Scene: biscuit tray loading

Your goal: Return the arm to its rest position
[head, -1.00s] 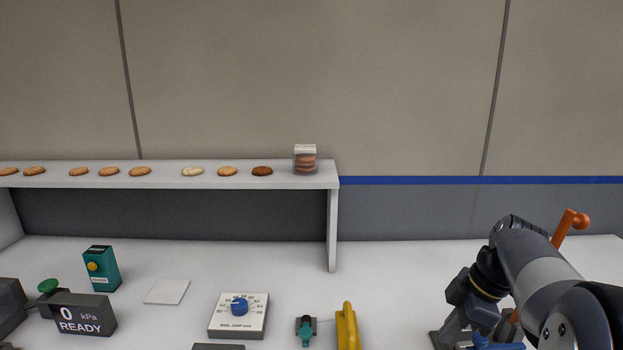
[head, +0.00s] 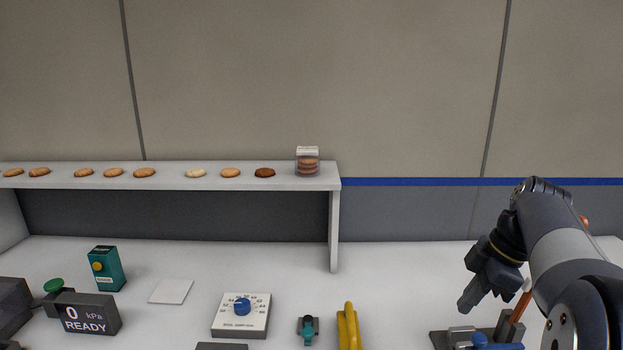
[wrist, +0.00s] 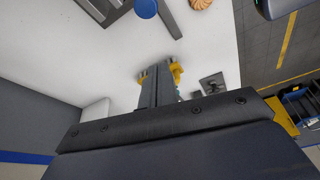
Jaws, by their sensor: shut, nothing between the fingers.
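My arm comes in from the lower right of the head view. My gripper (head: 468,303) hangs at its end, pointing down and left, above the bench beside a dark clamp-like base. Its fingers are together with nothing held. In the wrist view the dark fingers (wrist: 157,85) are close together over the white bench, with yellow parts visible beyond them. My forearm hides part of the orange-handled lever (head: 522,302) and the bench behind it.
Several biscuits (head: 144,173) and a clear jar (head: 308,162) stand on the raised shelf (head: 290,183). A dial box (head: 241,316), a READY display (head: 88,316), a teal box (head: 105,268), a white pad (head: 170,291) and a yellow object (head: 348,326) occupy the bench.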

